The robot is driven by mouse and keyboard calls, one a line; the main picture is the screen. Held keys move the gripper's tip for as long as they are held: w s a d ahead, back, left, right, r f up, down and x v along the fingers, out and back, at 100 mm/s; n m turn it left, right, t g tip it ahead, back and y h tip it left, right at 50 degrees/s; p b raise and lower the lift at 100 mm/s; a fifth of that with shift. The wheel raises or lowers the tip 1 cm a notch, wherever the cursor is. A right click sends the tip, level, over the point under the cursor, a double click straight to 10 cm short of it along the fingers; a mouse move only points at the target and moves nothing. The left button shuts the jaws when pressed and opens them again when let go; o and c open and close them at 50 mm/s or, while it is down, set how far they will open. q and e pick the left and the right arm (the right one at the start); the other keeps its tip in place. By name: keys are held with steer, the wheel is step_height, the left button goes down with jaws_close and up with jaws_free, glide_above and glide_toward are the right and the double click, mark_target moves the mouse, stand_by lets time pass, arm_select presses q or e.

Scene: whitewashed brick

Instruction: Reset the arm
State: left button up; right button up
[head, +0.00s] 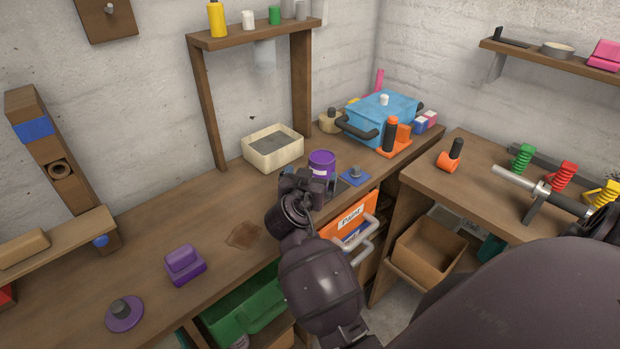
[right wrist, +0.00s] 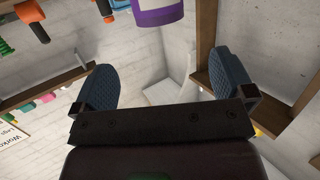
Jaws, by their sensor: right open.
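My right arm comes up from the lower right in the head view. Its gripper (head: 308,182) is over the front edge of the workbench (head: 215,255), just in front of a purple can (head: 321,160). In the right wrist view my right gripper (right wrist: 160,78) is open, its two blue pads wide apart with nothing between them. The purple can (right wrist: 157,12) shows at the top edge there, beyond the pads; I cannot tell the exact gap. My left gripper is not in view.
A cream box (head: 262,160), a blue case (head: 378,120) and an orange-black tool (head: 392,142) stand on the bench behind. A second bench (head: 480,180) stands right.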

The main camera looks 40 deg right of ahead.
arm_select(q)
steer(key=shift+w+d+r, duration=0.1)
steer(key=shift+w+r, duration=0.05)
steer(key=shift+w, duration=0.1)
arm_select(e)
steer(key=s+f+n+g+y, duration=0.35)
steer(key=s+f, duration=0.35)
steer(key=s, duration=0.6)
steer(key=s+a+f+n+g+y, duration=0.1)
steer(key=s+a+f+n+y, duration=0.2)
steer(key=s, duration=0.5)
steer(key=s+a+n+g+y, duration=0.2)
steer(key=s+a+n+y, duration=0.25)
steer(key=s, duration=0.45)
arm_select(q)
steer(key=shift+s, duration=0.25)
arm_select(e)
steer(key=w+a+f+t+y, duration=0.1)
steer(key=w+f+t, duration=0.6)
steer(key=f, duration=0.3)
steer(key=shift+w+f+t, duration=0.2)
steer(key=shift+w+t, duration=0.05)
steer(key=shift+t, duration=0.4)
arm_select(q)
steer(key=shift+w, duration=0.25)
arm_select(e)
steer(key=shift+a, duration=0.1)
